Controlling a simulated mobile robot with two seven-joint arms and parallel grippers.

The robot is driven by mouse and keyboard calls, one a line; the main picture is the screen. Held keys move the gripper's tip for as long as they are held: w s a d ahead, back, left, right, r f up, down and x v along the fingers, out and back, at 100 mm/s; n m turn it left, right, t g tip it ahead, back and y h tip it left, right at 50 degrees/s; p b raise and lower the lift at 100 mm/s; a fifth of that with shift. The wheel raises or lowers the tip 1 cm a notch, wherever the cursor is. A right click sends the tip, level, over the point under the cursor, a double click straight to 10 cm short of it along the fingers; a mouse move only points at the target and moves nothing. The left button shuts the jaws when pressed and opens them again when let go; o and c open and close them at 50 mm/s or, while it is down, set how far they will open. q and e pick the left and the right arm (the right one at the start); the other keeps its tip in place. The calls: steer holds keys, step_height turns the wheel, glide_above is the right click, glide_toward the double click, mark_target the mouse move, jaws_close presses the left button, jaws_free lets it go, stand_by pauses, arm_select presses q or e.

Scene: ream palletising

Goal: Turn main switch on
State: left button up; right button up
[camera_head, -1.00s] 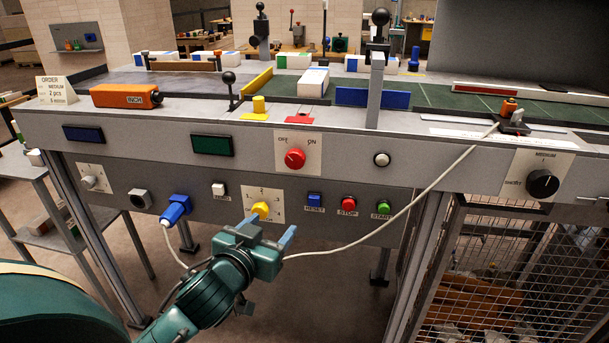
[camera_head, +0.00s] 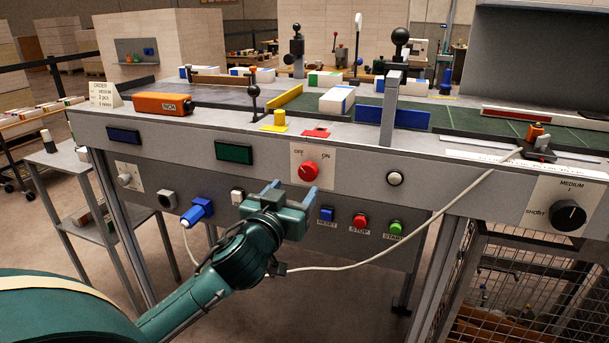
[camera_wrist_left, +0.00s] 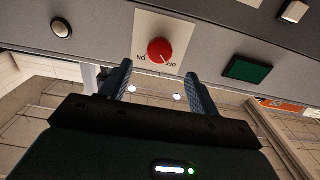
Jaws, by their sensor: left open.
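The main switch (camera_head: 308,171) is a red round knob on a white plate marked OFF and ON, on the upper front panel. It also shows in the left wrist view (camera_wrist_left: 159,50), where the picture is turned over. My left gripper (camera_head: 291,193) is open and empty, just below and slightly left of the knob in the head view. In the left wrist view its two fingers (camera_wrist_left: 158,82) stand apart on either side below the knob, not touching it. My right gripper is not in view.
A dark green display (camera_head: 234,153) lies left of the switch and a white round button (camera_head: 395,178) lies right. Below are blue RESET (camera_head: 327,214), red STOP (camera_head: 360,220) and green START (camera_head: 396,228) buttons. A blue plug (camera_head: 197,211) and white cable hang nearby.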

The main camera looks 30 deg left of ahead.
mark_target(306, 174)
arm_select(q)
steer(key=x, duration=0.7)
steer(key=shift+p, duration=0.3)
steer(key=shift+d, duration=0.1)
steer(key=shift+c, duration=0.5)
steer(key=c, duration=0.9)
steer(key=shift+o, duration=0.2)
